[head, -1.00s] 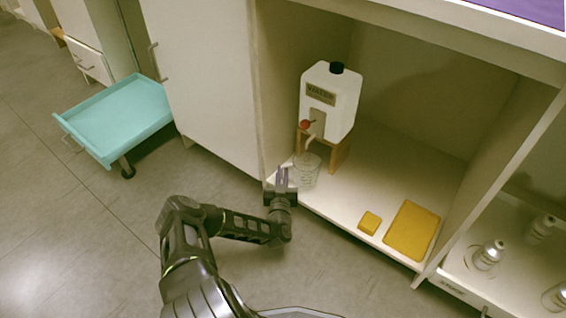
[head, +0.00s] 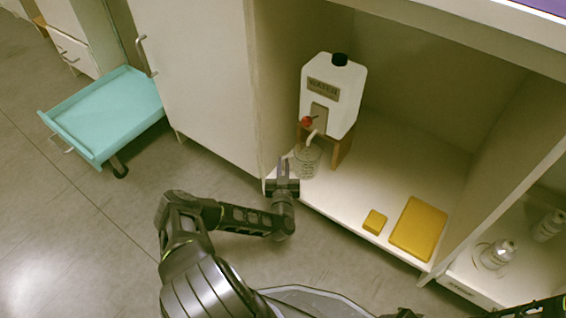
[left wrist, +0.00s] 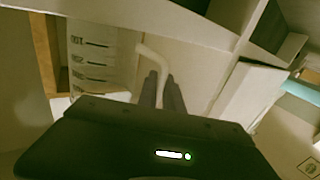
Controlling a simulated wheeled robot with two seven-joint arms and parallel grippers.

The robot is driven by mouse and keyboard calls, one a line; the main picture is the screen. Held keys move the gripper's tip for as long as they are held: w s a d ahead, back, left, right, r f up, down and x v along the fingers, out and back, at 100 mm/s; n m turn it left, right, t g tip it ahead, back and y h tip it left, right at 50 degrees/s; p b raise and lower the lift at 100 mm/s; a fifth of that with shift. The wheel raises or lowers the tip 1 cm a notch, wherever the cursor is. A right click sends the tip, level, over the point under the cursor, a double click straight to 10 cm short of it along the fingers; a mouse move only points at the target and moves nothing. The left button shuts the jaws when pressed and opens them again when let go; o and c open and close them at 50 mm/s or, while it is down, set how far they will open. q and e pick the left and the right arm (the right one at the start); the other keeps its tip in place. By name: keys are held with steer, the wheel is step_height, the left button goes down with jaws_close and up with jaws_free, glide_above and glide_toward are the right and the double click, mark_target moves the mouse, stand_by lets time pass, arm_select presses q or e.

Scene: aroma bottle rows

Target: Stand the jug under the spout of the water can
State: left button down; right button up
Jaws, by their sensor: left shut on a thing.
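The clear jug (head: 307,162) is at the front left of the cabinet floor, just below the spout (head: 311,137) of the white water can (head: 333,95) in the head view. I cannot tell if it is exactly under the spout or touching the floor. The can stands on a wooden stand (head: 341,150) and has a red tap. My left gripper (head: 283,168) is left of the jug, its fingers shut on the jug's handle. In the left wrist view, the jug's marked wall (left wrist: 90,60) and pale handle (left wrist: 153,58) show by the fingers (left wrist: 165,88).
A yellow sponge-like block (head: 375,221) and a yellow board (head: 418,228) lie on the cabinet floor to the right. A cabinet side wall (head: 268,90) is close on the left.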

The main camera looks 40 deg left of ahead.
arm_select(q)
steer(key=c, duration=2)
jaws_free()
steer(key=shift+f, duration=0.2)
steer(key=o, duration=0.5)
steer(key=shift+r, duration=0.1)
steer(key=shift+r, duration=0.15)
steer(key=shift+s+d+p, duration=0.15)
steer(key=shift+s+p, duration=0.05)
steer(key=shift+p, duration=0.15)
steer(key=p+v, duration=0.5)
steer(key=v, duration=0.6)
steer(key=shift+s, duration=0.2)
steer(key=shift+d, duration=0.15)
